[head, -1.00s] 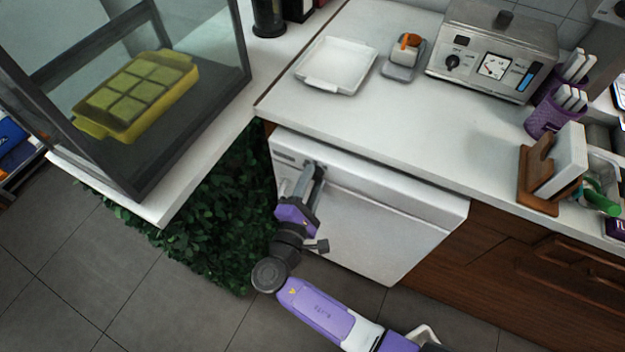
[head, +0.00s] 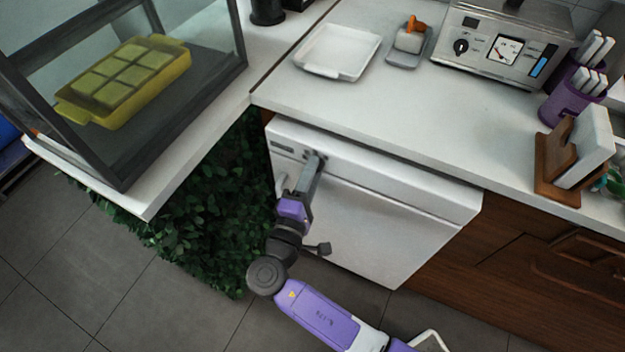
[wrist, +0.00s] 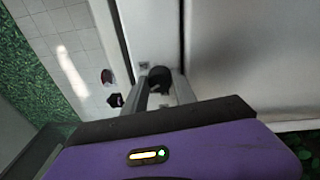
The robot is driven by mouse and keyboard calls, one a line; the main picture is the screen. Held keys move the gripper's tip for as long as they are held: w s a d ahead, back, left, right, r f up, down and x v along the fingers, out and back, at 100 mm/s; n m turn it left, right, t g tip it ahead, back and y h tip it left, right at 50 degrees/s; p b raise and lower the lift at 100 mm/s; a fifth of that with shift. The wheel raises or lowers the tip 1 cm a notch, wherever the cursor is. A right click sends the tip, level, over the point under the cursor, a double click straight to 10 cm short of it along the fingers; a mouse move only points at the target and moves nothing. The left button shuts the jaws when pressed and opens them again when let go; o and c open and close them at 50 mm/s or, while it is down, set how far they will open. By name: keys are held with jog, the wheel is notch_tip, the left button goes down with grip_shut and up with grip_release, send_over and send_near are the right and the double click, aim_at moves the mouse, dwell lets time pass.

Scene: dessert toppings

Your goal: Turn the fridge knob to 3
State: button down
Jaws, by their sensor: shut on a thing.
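The small white fridge (head: 385,215) stands under the counter, with a control strip along its top front. My gripper (head: 316,162) reaches the upper left of that strip in the head view. In the wrist view, the dark round fridge knob (wrist: 160,77) sits between the two fingers of my gripper (wrist: 161,88), and the jaws are shut on it. The knob's pointer and any number marks are too small or hidden to read. In the head view the fingers hide the knob.
The counter (head: 400,120) overhangs the fridge and holds a white tray (head: 337,50) and a metal appliance with a dial (head: 505,50). A leafy green panel (head: 215,205) is left of the fridge. Wooden drawers (head: 540,265) are on the right. Grey floor lies in front.

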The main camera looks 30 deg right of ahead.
jog(key=m+b, duration=0.4)
jog(key=b, duration=0.1)
jog(key=shift+f+m+h, duration=0.25)
jog(key=shift+m+h, duration=0.05)
jog(key=shift+h, duration=0.1)
jog(key=shift+r+b, duration=0.1)
jog(key=shift+b, duration=0.2)
jog(key=c, duration=1)
grip_release()
jog(key=v, duration=0.7)
jog(key=shift+s+a, duration=0.25)
jog(key=shift+a, duration=0.1)
